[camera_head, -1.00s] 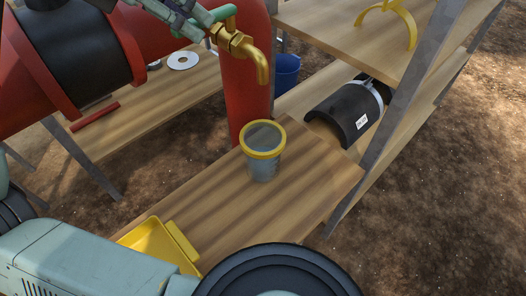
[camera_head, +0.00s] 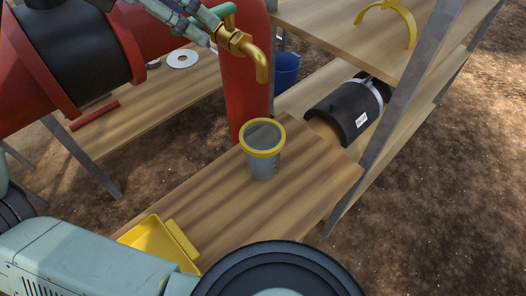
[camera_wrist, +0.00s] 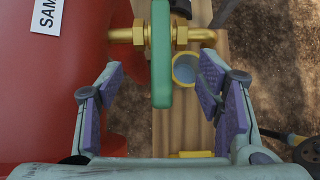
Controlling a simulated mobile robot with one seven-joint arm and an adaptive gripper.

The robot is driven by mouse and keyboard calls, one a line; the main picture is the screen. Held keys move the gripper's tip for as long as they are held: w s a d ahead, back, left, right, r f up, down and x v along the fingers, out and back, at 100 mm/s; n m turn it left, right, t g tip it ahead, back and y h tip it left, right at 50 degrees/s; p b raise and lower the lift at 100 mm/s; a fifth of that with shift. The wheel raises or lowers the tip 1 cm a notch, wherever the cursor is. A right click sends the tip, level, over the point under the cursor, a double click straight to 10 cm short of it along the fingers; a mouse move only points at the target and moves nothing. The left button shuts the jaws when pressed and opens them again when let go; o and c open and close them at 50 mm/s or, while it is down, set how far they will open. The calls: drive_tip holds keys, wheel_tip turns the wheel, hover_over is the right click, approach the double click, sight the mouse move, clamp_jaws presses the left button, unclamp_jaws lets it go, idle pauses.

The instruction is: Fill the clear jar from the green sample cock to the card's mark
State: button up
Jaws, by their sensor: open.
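The clear jar (camera_head: 262,165) with a yellow rim stands upright on the wooden bench, below the brass spout in the head view. It also shows in the wrist view (camera_wrist: 186,70); its liquid level cannot be told. The sample cock (camera_head: 240,45) is brass with a green handle (camera_head: 229,9). In the wrist view the green handle (camera_wrist: 161,60) runs lengthwise between the open fingers of my gripper (camera_wrist: 160,85), with gaps on both sides. In the head view my gripper (camera_head: 203,22) is beside the handle and partly covers it. No card with a fill mark is recognisable.
A red pipe (camera_head: 243,105) rises behind the jar. A yellow tray (camera_head: 155,243) lies on the near bench (camera_head: 225,210). A blue bucket (camera_head: 286,70) stands behind. A shelf with a black half-shell (camera_head: 345,107) is at right. A partly hidden label (camera_wrist: 47,15) is on the red body.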

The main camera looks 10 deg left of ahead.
drive_tip(key=p+v, duration=0.3)
drive_tip(key=v, duration=0.3)
drive_tip(key=shift+s+r, duration=0.2)
drive_tip(key=shift+r, duration=0.05)
drive_tip(key=shift+a, duration=0.2)
